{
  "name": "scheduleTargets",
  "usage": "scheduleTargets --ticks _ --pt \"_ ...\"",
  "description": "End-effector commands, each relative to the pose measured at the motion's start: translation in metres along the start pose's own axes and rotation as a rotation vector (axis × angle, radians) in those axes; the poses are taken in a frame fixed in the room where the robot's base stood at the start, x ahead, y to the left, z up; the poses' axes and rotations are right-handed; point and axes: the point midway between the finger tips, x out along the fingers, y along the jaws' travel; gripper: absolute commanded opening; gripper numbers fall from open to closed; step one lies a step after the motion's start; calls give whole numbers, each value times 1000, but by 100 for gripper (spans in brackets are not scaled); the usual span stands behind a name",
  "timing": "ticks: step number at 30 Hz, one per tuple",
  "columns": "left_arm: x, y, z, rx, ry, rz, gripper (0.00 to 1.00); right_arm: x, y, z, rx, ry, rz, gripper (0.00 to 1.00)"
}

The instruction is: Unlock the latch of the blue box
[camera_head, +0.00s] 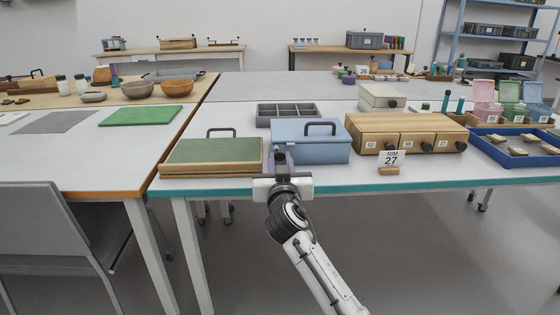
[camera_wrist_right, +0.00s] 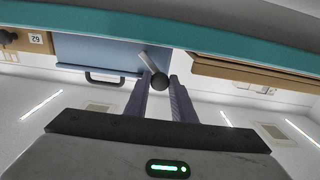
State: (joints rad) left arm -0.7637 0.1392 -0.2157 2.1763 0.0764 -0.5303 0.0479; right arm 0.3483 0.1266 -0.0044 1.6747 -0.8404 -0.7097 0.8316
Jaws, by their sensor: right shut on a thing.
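The blue box (camera_head: 325,150) stands near the front edge of the table, lid down, with a dark handle (camera_head: 321,128) on top. It also shows in the right wrist view (camera_wrist_right: 105,52), where a pale latch lever (camera_wrist_right: 147,61) with a round dark knob (camera_wrist_right: 159,81) lies against the box. My right gripper (camera_head: 281,160) is at the left part of the box's front. In the right wrist view its purple fingers (camera_wrist_right: 161,84) are shut on the knob, one on each side. In the head view my gripper hides the latch. My left gripper is not in view.
A green-topped wooden box (camera_head: 213,152) stands close on the left. A wooden drawer unit (camera_head: 405,132) and a sign reading 27 (camera_head: 391,159) are on the right. A grey divided tray (camera_head: 287,113) lies behind. The table's teal front edge (camera_head: 450,181) runs below my gripper.

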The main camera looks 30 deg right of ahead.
Motion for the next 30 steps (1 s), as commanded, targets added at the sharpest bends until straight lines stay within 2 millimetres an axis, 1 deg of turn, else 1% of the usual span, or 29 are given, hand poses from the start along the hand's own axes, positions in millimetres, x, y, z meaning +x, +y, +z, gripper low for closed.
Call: scheduleTargets --ticks 10,20,21,23,24,30 --pt "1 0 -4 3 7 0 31 0 -7 11 -259 -4 0 0" --pt "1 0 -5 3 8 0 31 0 -7 12 -282 -4 0 0" --pt "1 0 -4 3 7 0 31 0 -7 12 -282 -4 0 30" --pt "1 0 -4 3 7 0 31 0 -7 12 -281 -3 0 40" --pt "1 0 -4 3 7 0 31 0 -7 12 -281 -3 0 41" --pt "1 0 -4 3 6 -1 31 0 -7 11 -280 -2 0 41"
